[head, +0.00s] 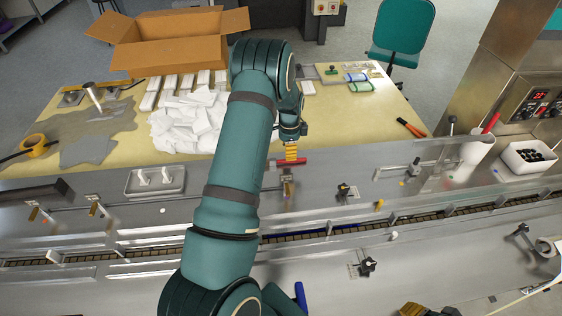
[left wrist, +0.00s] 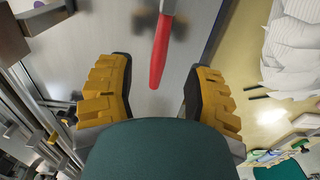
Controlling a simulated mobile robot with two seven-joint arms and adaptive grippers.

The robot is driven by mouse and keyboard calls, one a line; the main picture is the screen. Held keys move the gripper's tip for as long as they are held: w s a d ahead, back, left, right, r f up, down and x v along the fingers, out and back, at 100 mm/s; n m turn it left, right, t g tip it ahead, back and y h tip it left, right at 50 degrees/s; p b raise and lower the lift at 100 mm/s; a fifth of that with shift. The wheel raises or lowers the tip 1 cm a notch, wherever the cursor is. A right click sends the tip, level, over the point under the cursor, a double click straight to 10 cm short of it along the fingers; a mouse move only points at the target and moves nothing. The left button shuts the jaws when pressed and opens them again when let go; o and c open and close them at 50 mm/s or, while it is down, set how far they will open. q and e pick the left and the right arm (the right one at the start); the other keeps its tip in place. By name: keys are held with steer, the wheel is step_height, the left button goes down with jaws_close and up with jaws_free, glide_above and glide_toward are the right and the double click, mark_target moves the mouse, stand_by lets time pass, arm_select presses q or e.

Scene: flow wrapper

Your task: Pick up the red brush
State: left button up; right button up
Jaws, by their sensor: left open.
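The red brush (head: 296,161) lies on the steel machine top near its table-side edge, partly hidden behind my left gripper (head: 290,152). In the left wrist view, the red handle of the brush (left wrist: 160,52) runs in from the top edge, and its rounded end shows between the fingers. The left gripper (left wrist: 158,95) is open there, with its yellow fingers spread on either side of the handle and a clear gap to each. The brush's far end is cut off. At the bottom edge of the head view, part of my right gripper (head: 428,310) shows; its jaws are unclear.
White packets (head: 190,120) are heaped on the yellow table beside an open cardboard box (head: 165,45). A grey tray (head: 155,182) stands left on the machine. A white bin (head: 528,158) stands right. Small knobs and levers rise from the machine top.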

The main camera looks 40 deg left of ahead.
mark_target(283, 161)
arm_select(q)
steer(key=shift+f, duration=2.9)
steer(key=shift+s, duration=0.1)
steer(key=shift+c, duration=0.3)
jaws_close()
